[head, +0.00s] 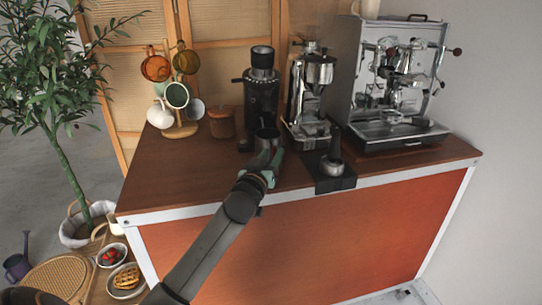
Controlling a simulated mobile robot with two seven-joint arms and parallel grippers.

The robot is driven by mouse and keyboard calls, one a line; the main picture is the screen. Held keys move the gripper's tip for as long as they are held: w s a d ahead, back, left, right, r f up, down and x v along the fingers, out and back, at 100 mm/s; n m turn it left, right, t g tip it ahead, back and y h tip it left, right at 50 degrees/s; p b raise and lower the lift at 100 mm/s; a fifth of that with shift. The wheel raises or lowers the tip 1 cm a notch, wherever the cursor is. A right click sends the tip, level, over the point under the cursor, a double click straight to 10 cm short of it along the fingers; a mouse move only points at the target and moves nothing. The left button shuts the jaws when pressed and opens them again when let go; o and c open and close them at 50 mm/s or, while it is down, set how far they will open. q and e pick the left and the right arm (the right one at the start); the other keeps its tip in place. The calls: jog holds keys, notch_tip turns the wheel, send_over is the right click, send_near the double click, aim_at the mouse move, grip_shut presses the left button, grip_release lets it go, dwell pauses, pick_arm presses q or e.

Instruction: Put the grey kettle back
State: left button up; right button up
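A small dark grey vessel (267,133), which I take to be the grey kettle, shows at the front of the black grinder on the brown cart top. Its lower part is hidden by my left gripper (267,156). My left arm reaches up from the bottom left, and its fingertips are at the near side of the vessel, over the counter. The fingers look spread about as wide as the vessel; I cannot tell whether they grip it, or whether it rests on the counter. My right gripper is out of view.
The black grinder (261,85) stands just behind, with a brown canister (222,123) and mug tree (180,130) to the left. A lever machine (312,105), a black mat (333,182) with a tamper-like tool, and the espresso machine (395,90) are right. The counter's left front is clear.

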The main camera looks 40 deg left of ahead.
pick_arm(q)
jog(key=shift+o, duration=1)
jog(key=shift+s, duration=0.1)
jog(key=v, duration=1.2)
jog(key=s+d+f+m+g+h, duration=0.25)
jog(key=d+f, duration=0.35)
jog(key=f, duration=0.5)
jog(key=s+d+f+m+g+h, duration=0.2)
jog(key=s+d+f+m+h, duration=0.3)
jog(key=f, duration=0.6)
jog(key=s+d+f+g, duration=0.3)
jog(key=s+d+f, duration=0.7)
jog(key=s+f, duration=0.1)
jog(key=shift+s+m, duration=0.35)
jog(key=shift+s, duration=0.1)
jog(key=shift+d+g+h, duration=0.1)
jog(key=shift+g+h, duration=0.15)
